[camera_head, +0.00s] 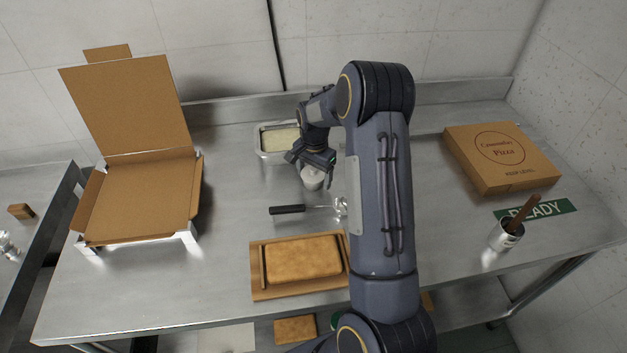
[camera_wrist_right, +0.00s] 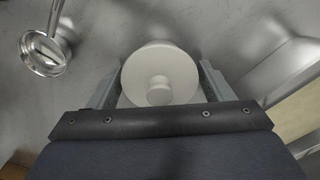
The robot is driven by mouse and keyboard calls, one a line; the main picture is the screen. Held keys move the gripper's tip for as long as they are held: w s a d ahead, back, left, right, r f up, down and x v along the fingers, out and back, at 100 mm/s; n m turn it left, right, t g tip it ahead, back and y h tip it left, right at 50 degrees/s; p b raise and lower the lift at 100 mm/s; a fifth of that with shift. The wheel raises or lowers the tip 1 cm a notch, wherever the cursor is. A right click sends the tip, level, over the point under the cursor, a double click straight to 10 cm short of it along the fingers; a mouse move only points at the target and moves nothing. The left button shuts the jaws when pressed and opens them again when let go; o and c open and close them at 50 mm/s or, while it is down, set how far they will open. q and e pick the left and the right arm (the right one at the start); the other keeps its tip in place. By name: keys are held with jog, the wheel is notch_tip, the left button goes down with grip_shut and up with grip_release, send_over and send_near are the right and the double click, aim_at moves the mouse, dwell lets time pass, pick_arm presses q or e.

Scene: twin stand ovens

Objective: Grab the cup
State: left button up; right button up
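The white cup (camera_head: 312,181) stands on the steel table in the head view, just in front of the white-filled pan. In the right wrist view the cup (camera_wrist_right: 174,62) is a round white shape with a small knob in its middle. My right gripper (camera_head: 313,166) is right above the cup, pointing down, and hides part of it. In the right wrist view its two fingers (camera_wrist_right: 160,86) are spread wide, one on each side of the cup. A narrow gap shows beside the cup, and contact is not clear. My left gripper is out of view.
A ladle (camera_head: 302,208) lies just in front of the cup. A pan (camera_head: 277,140) stands behind it. A tray (camera_head: 258,292) with a flat brown loaf is nearer. An open pizza box (camera_head: 150,190) is left; a closed box (camera_head: 498,155) and metal container (camera_head: 505,236) are right.

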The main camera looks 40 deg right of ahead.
jog(key=c, duration=0.7)
jog(key=shift+r, duration=0.1)
